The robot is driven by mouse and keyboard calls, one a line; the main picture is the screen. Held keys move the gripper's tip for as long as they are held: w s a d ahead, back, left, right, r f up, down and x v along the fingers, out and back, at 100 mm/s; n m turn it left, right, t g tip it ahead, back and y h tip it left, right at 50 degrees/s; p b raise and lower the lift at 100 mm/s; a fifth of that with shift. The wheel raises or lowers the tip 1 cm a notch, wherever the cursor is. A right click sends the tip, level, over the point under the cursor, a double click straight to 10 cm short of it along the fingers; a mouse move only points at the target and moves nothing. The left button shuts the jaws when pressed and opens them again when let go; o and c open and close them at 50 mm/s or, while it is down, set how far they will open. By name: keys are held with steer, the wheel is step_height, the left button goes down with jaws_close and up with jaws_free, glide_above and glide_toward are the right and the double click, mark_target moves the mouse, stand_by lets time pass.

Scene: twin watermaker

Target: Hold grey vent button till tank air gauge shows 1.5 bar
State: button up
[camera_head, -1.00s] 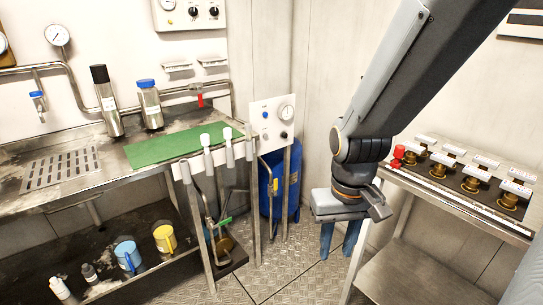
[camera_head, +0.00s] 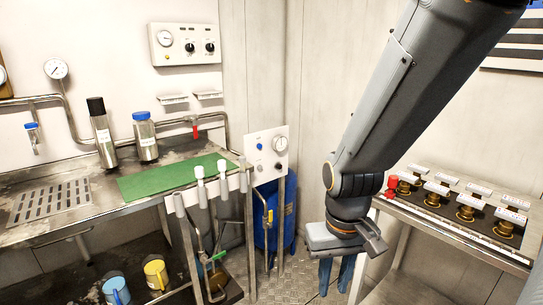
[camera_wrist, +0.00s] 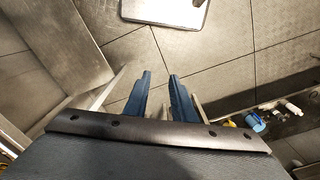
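The white panel (camera_head: 268,157) stands upright in front of the blue tank (camera_head: 290,222) in the head view. It carries a round gauge (camera_head: 280,144), a blue button (camera_head: 259,146) and a dark knob or button (camera_head: 279,166). The gauge's needle and numbers are too small to read. A grey vent button cannot be picked out for certain. My gripper (camera_head: 335,285) points down to the right of the tank, apart from the panel and lower than it. In the wrist view its two blue fingers (camera_wrist: 159,76) are spread with nothing between them.
A row of levers (camera_head: 200,172) stands left of the panel, by the bench with the green mat (camera_head: 172,180). A side table with brass valves (camera_head: 465,212) is at the right. Bare floor (camera_wrist: 215,70) lies below my gripper.

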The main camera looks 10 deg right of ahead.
jaws_close()
stand_by(1.5)
